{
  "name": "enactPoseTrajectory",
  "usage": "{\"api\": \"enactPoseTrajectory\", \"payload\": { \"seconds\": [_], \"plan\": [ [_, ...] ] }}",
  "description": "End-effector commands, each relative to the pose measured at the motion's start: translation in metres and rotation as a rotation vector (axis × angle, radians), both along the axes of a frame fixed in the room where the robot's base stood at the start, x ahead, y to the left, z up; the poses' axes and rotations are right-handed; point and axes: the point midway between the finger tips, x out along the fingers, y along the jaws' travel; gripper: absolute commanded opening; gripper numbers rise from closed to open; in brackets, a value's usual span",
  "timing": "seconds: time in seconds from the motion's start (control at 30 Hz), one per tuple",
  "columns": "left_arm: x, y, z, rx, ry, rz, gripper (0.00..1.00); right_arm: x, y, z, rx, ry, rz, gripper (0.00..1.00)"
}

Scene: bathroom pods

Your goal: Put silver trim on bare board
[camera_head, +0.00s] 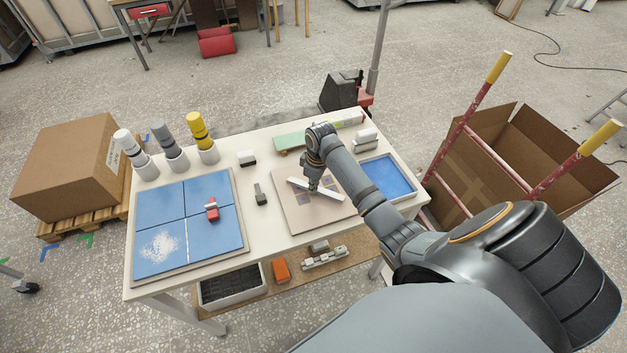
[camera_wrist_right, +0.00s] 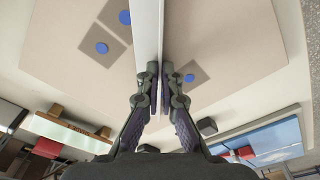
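The silver trim (camera_head: 331,195) is a pale straight bar over the bare board (camera_head: 297,220), a beige panel on the right half of the white table. The board bears grey squares with blue dots, which show on both sides of the trim in the right wrist view. My right gripper (camera_wrist_right: 160,78) is shut on the silver trim (camera_wrist_right: 148,30), one finger on each side. In the head view the right gripper (camera_head: 313,187) is over the board and hides part of it. I cannot tell whether the trim touches the board. My left gripper is not in view.
A blue-tiled board (camera_head: 205,188) with a red tool (camera_head: 212,210) and white powder lies at left. Several capped bottles (camera_head: 167,143) stand at the back left. A blue tray (camera_head: 388,177) is right of the bare board. A red-and-yellow frame (camera_head: 480,145) stands beyond the right edge.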

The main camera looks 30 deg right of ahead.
Motion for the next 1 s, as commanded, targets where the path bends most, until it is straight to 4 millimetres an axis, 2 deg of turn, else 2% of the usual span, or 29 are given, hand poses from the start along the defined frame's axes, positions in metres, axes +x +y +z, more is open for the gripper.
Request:
{"api": "enactPoseTrajectory", "payload": {
  "seconds": [0.03, 0.17, 0.47, 0.57, 0.97, 1.0],
  "plan": [
    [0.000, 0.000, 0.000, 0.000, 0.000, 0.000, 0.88, 0.000, 0.000, 0.000, 0.000, 0.000, 0.000, 0.10],
    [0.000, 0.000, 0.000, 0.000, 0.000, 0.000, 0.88, 0.000, 0.000, 0.000, 0.000, 0.000, 0.000, 0.27],
    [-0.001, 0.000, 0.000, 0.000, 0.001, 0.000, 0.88, 0.000, 0.000, 0.001, -0.001, 0.001, 0.000, 0.28],
    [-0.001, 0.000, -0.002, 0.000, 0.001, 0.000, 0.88, 0.000, -0.001, 0.009, -0.001, -0.002, 0.001, 0.28],
    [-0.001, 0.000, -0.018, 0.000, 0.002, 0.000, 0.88, -0.007, -0.005, 0.098, -0.002, -0.004, 0.001, 0.28],
    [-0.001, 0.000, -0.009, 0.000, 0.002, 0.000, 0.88, -0.008, -0.005, 0.110, -0.001, -0.002, 0.001, 0.28]
  ]
}}
